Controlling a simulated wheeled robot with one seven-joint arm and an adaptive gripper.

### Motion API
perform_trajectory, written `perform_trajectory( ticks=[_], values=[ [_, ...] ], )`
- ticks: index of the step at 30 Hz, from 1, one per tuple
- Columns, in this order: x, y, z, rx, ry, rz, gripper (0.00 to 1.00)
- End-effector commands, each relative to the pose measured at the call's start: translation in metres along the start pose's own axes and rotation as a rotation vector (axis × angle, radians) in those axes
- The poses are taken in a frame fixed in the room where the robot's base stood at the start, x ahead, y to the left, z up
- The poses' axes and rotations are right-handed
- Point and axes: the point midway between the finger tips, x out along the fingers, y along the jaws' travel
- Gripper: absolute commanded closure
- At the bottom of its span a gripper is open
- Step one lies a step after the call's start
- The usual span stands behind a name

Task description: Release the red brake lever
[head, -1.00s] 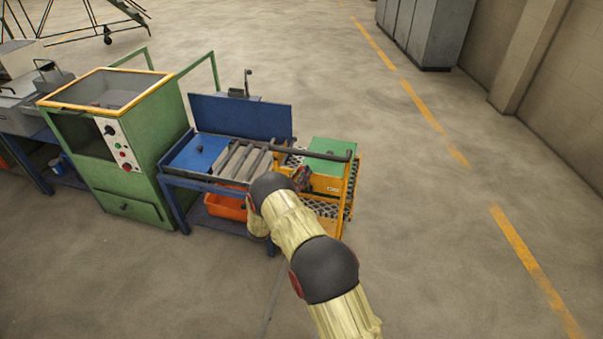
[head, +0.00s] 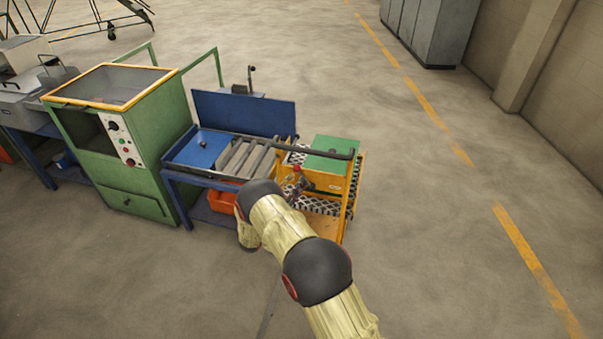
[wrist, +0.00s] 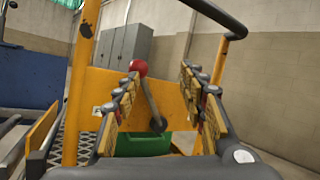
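The red brake lever has a round red knob (wrist: 139,68) and a thin grey shaft (wrist: 151,100) that slants down right to a dark pivot on the yellow cart panel (wrist: 95,88). My gripper (wrist: 161,75) is open, with one finger on each side of the wrist picture. The knob shows just beside the left fingertip and the shaft shows in the gap between the fingers. I cannot tell whether anything touches. In the head view the red knob (head: 297,168) shows at the cart's left side.
The yellow cart (head: 345,205) carries a green box (head: 333,153) and has a dark handle bar (head: 325,154). A blue roller table (head: 190,178) stands close on its left, with an orange bin (head: 222,201) below. Open floor lies to the right.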

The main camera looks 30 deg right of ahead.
Motion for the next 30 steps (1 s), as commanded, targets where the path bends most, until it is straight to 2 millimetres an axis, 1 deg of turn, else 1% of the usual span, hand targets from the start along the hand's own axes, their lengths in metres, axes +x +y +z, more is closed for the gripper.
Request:
perform_trajectory(
  ticks=[1,3,6,10,15,30],
  values=[
    [-0.011,0.001,0.001,0.000,-0.002,0.003,0.58],
    [-0.023,0.001,0.001,0.001,-0.002,0.002,0.58],
    [-0.038,0.001,0.001,0.002,-0.001,0.002,0.58],
    [-0.050,0.001,0.001,0.002,-0.002,0.000,0.58],
    [-0.055,0.001,0.001,0.002,-0.001,-0.001,0.58],
    [-0.055,0.001,0.001,0.011,-0.001,-0.001,0.58]
  ],
)
